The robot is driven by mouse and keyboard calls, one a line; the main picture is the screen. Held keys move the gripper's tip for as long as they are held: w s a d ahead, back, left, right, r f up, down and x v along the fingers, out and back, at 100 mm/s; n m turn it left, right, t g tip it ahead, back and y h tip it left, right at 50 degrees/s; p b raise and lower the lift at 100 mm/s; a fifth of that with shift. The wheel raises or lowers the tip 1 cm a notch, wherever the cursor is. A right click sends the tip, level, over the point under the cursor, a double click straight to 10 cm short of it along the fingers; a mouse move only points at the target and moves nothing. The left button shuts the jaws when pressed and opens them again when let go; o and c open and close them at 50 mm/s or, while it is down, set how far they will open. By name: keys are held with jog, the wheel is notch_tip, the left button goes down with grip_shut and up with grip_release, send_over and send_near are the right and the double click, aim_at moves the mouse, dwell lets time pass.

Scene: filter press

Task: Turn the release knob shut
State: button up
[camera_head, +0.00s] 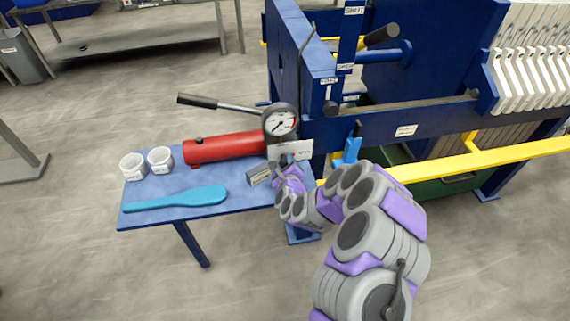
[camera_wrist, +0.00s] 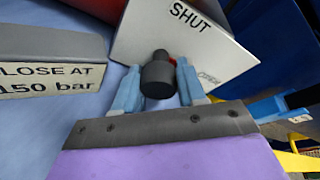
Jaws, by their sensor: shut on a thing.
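The release knob (camera_wrist: 157,75) is a small dark cylinder in the wrist view, in front of a white plate (camera_wrist: 195,35) marked SHUT and, at its right, a partly legible word. My gripper (camera_wrist: 157,88) has its two pale blue fingers on either side of the knob, shut on it. In the head view, my gripper (camera_head: 291,173) is at the pump end of the small blue table, below the white plate (camera_head: 290,149). The knob itself is hidden there by my gripper. A bit of red shows behind the knob in the wrist view.
A red pump (camera_head: 225,147) with a gauge (camera_head: 281,122) and a black-handled lever lies on the table. A sign block (camera_wrist: 50,75) reads "LOSE AT 150 bar" beside my gripper. White cups and a blue paddle (camera_head: 180,199) lie left. A yellow rail (camera_head: 480,160) runs right.

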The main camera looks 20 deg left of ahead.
jog(key=o, duration=0.8)
jog(key=shift+s+f, duration=0.2)
jog(key=shift+f, duration=0.25)
jog(key=shift+c, duration=0.2)
jog(key=shift+s+d+f, duration=0.1)
jog(key=shift+d, duration=0.05)
jog(key=shift+v, duration=0.95)
jog(key=shift+s+d+r+p, duration=0.35)
jog(key=shift+s+r, duration=0.05)
jog(key=shift+r, duration=0.1)
jog(key=shift+v, duration=2.55)
jog(key=p+v, duration=0.1)
jog(key=p, duration=0.2)
jog(key=p+v, duration=0.2)
jog(key=p, duration=0.2)
jog(key=shift+d+r, duration=0.3)
jog(key=shift+s+d+r+p, duration=0.15)
jog(key=shift+s+p, duration=0.15)
jog(key=shift+p, duration=0.4)
